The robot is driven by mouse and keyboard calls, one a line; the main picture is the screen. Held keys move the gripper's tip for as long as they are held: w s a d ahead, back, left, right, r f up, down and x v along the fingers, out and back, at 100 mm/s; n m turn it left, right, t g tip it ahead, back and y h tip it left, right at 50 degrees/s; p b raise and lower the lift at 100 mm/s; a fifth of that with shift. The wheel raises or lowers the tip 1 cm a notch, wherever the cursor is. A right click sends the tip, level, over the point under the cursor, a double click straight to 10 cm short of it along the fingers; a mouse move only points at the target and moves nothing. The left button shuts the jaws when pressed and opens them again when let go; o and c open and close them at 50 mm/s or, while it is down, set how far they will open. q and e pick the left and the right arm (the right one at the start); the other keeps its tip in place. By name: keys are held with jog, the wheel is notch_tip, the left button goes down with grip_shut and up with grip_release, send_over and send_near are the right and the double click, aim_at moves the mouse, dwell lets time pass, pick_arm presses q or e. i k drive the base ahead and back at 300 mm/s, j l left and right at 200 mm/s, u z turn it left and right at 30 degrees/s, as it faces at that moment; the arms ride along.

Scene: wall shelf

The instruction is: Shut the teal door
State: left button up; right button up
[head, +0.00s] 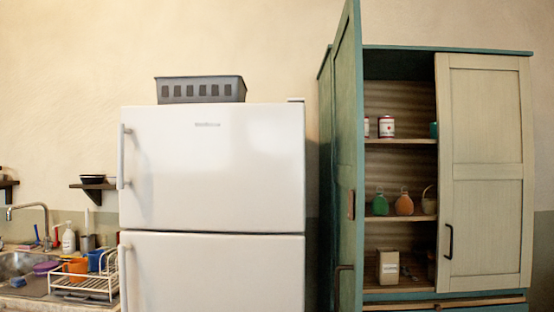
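The teal door (347,165) is the left door of a tall cupboard at the right of the head view. It stands wide open, swung out toward me, and shows nearly edge-on. A dark handle (344,285) is low on it. The cupboard's teal frame (450,49) and its closed cream right door (486,170) show behind and beside it. The open left half shows shelves with things on them. Neither of my grippers is in view.
A white fridge (213,170) stands left of the cupboard with a grey basket (200,89) on top. The shelves hold a tin (386,127), several small bottles and a box (388,266). A sink (17,264) and dish rack (85,284) are at far left.

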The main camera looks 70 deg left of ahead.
aim_at(347, 59)
jog(key=u, duration=1.75)
